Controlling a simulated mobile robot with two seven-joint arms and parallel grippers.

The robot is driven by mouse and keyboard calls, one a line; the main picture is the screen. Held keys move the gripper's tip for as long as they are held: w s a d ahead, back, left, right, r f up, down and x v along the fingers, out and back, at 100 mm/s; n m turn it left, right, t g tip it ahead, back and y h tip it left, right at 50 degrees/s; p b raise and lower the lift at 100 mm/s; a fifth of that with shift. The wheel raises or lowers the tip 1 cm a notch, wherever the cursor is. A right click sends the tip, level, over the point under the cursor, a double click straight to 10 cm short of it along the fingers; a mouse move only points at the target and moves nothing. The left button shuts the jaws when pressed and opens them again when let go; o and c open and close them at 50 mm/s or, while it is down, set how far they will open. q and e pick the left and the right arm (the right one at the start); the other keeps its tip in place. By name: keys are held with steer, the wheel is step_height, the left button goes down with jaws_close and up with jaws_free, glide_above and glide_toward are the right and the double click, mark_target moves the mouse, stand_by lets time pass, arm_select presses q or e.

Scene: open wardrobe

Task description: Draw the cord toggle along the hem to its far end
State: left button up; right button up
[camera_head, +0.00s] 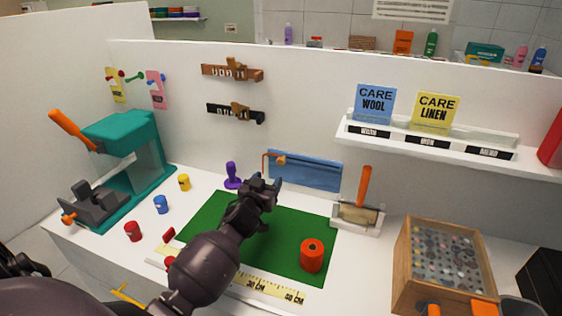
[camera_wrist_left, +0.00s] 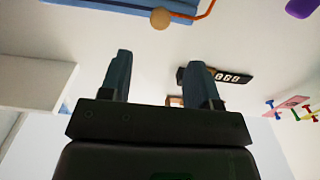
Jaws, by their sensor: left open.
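The cord toggle, a tan bead (camera_head: 280,160), sits on an orange cord (camera_head: 265,158) near the upper left end of the blue hem (camera_head: 310,172), which is fixed to the back wall. In the left wrist view the toggle (camera_wrist_left: 160,18) shows at the top beside the blue hem (camera_wrist_left: 118,8), with the orange cord (camera_wrist_left: 208,10) to its right. My left gripper (camera_head: 263,184) is open and empty, just below and left of the toggle and apart from it. Its two fingers (camera_wrist_left: 160,78) show spread in the left wrist view. My right gripper does not show.
A green mat (camera_head: 205,215) with a red-orange spool (camera_head: 312,255) lies under my left arm. A scraper with an orange handle (camera_head: 364,187) stands right of the hem. A purple stamp (camera_head: 232,175) stands to the left. A white shelf (camera_head: 425,142) juts out at the right.

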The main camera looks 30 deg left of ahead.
mark_target(280, 162)
arm_select(q)
steer(key=x, duration=0.9)
steer(key=shift+w+a, duration=0.15)
steer(key=shift+w, duration=0.1)
jaws_close()
